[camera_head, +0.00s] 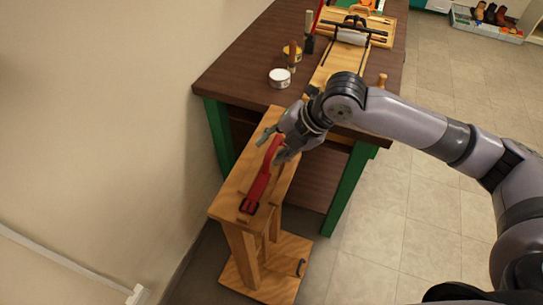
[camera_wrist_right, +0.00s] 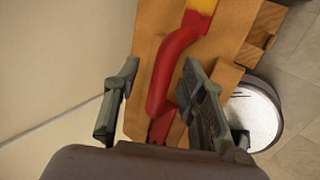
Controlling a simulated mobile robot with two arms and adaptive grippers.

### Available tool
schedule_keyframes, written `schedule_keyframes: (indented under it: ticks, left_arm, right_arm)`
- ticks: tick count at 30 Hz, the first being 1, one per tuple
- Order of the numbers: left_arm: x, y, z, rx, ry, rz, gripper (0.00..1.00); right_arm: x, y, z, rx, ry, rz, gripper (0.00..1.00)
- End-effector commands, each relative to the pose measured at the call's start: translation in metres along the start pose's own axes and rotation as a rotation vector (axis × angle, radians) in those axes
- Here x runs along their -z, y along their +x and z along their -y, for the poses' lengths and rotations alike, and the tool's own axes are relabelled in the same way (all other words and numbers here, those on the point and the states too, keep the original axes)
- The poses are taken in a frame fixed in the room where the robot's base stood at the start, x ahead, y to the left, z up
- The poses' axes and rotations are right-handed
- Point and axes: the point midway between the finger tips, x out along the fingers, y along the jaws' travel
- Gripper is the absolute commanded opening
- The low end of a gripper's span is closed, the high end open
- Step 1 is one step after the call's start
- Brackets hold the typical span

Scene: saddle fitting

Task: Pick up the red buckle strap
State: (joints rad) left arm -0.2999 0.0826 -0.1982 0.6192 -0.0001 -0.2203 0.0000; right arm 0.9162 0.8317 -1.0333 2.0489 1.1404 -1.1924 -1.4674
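In the right wrist view the strap (camera_wrist_right: 172,72) shows as a curved red band with a yellow part at the top edge. My right gripper (camera_head: 271,148) is over the strap's far end, its fingers spread. In the right wrist view the gripper (camera_wrist_right: 157,90) has one finger on each side of the strap, with gaps showing. Whether it touches the strap cannot be told. My left gripper is not in view.
A dark brown table (camera_head: 237,75) with green legs stands behind the stand. A wall (camera_head: 100,110) is close on the left. Open tiled floor (camera_head: 390,220) lies right.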

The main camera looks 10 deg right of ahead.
Motion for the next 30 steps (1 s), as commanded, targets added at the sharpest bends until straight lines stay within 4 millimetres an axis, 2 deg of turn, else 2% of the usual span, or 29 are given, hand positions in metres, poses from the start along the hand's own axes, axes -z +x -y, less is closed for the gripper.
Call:
schedule_keyframes:
  ticks: [4,21,30]
  left_arm:
    - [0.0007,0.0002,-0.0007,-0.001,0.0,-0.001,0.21]
    - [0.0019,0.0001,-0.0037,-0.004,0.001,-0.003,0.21]
    - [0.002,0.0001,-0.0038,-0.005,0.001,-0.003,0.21]
  right_arm:
    - [0.0,-0.0001,0.0002,0.0,0.0,0.0,0.37]
    - [-0.0001,-0.0006,0.0003,0.0,0.0,0.0,0.0]
    - [-0.0001,-0.0008,-0.0001,0.0,0.0,0.0,0.0]
